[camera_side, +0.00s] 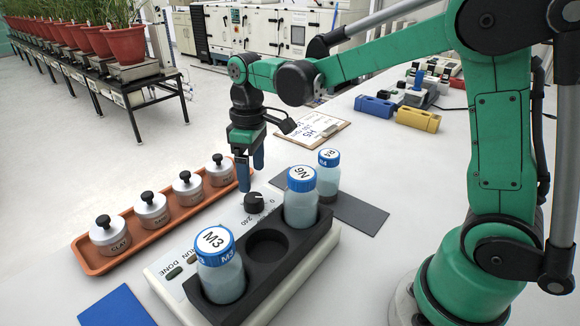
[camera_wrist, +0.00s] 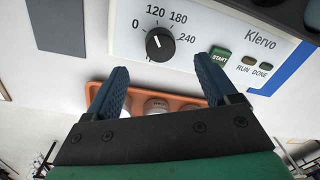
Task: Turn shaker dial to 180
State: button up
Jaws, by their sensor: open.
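The shaker (camera_side: 165,270) is a white box with a black rack on top. Its black dial (camera_side: 254,202) sits on the panel and also shows in the wrist view (camera_wrist: 160,45), ringed by the marks 0, 120, 180 and 240. A small light mark shows on the knob, but I cannot read its setting surely. My gripper (camera_side: 250,177) points down just above and beside the dial. In the wrist view its two blue fingers (camera_wrist: 161,70) are apart with nothing between them, and the dial lies just beyond their tips, untouched.
Bottles M3 (camera_side: 221,268) and N6 (camera_side: 300,200) stand in the rack, with an empty hole between. The START button (camera_wrist: 220,56) is near the dial.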

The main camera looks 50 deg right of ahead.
aim_at(252, 198)
jog(key=n, duration=0.2)
jog(key=a+n+h, duration=0.1)
jog(key=n, duration=0.1)
jog(key=shift+s+f+t, duration=0.15)
jog(key=shift+s+t, duration=0.05)
jog(key=shift+t, duration=0.1)
jog(key=shift+n, duration=0.3)
jog(key=shift+w+d+f, duration=0.1)
jog(key=shift+w+f, duration=0.05)
jog(key=shift+f, duration=2.6)
